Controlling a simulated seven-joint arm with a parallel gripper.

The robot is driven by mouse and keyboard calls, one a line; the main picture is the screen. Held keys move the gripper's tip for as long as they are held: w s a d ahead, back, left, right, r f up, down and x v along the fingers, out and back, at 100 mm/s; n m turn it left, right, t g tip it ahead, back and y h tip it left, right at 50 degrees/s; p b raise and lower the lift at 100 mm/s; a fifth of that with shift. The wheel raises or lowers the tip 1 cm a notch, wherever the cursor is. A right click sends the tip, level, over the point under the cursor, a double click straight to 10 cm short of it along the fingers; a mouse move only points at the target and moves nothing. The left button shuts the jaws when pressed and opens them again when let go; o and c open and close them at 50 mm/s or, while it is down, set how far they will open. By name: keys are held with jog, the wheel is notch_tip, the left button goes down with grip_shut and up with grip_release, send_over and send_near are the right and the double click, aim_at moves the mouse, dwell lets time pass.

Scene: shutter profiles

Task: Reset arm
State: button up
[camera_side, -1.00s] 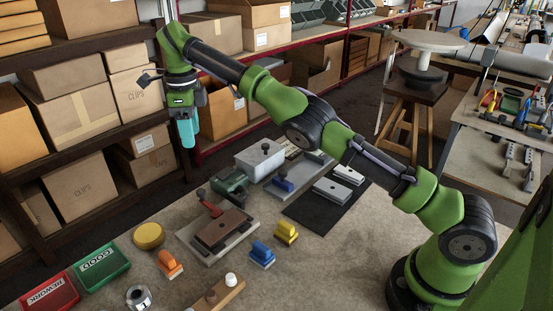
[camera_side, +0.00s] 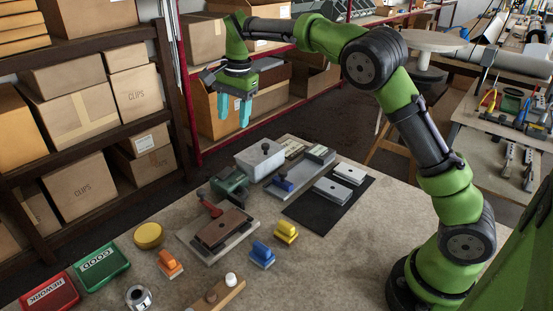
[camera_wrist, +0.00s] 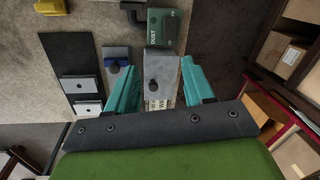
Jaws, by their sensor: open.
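My gripper (camera_side: 235,110) has teal fingers and is raised in the air above the far edge of the work table, at the upper left of the side view. It points down, its fingers are apart, and nothing is between them.
The table (camera_side: 330,250) holds a brown plate fixture (camera_side: 222,230), a green dust unit (camera_side: 231,182), a black mat (camera_side: 322,205) with metal profiles, coloured blocks, a green GOOD bin (camera_side: 103,267) and a red REWORK bin (camera_side: 48,296). Shelves (camera_side: 95,140) with boxes stand behind at left.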

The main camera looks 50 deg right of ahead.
jog(key=s+a+r+n+t, duration=0.1)
jog(key=s+n, duration=0.4)
jog(key=s, duration=1)
jog(key=s+a+r+n+t+y, duration=0.1)
jog(key=s+n+t, duration=0.3)
jog(key=s, duration=1.1)
jog(key=shift+a+n+t+y, duration=0.25)
jog(key=shift+n+t+y, duration=0.05)
jog(key=shift+n, duration=0.8)
